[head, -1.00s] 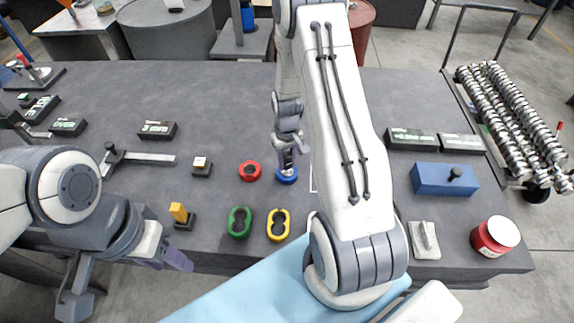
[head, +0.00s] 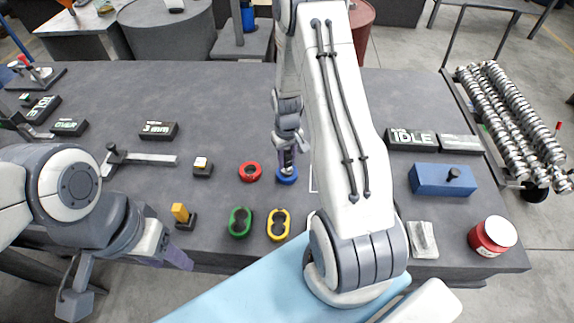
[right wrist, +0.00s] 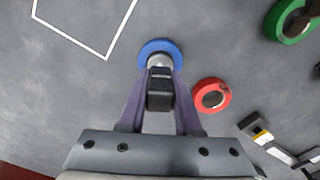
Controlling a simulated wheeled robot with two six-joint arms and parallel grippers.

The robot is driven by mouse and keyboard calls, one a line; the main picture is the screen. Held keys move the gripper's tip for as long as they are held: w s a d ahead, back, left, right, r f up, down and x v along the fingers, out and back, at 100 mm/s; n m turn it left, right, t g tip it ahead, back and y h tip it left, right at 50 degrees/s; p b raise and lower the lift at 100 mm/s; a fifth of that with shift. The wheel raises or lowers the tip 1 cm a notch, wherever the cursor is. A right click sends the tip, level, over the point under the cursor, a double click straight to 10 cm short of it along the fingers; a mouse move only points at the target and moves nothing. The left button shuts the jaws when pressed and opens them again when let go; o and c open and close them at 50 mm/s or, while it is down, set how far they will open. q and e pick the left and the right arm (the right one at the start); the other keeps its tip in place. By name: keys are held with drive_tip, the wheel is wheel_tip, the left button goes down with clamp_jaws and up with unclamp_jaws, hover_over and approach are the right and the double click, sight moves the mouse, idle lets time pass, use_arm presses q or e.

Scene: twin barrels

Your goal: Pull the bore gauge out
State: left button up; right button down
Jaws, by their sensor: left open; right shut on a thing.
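The bore gauge (right wrist: 160,92), with a dark block-shaped grip and a silver part at its far end, is between the purple fingers of my right gripper (right wrist: 160,100), which is shut on it. In the right wrist view its far end is at the blue ring (right wrist: 160,46); I cannot tell how deep it sits. In the head view my right gripper (head: 287,160) is just above the blue ring (head: 286,178), with the gauge mostly hidden. My left gripper (head: 125,275) is open and empty at the table's front left edge.
A red ring (head: 250,172) lies just left of the blue one. Green (head: 240,222) and yellow (head: 278,224) ring pieces lie in front. A blue block (head: 440,180) and a red can (head: 490,237) stand right. The table's back middle (head: 220,95) is clear.

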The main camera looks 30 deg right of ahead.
drive_tip(key=shift+r+p, duration=4.5)
drive_tip(key=shift+r, duration=1.05)
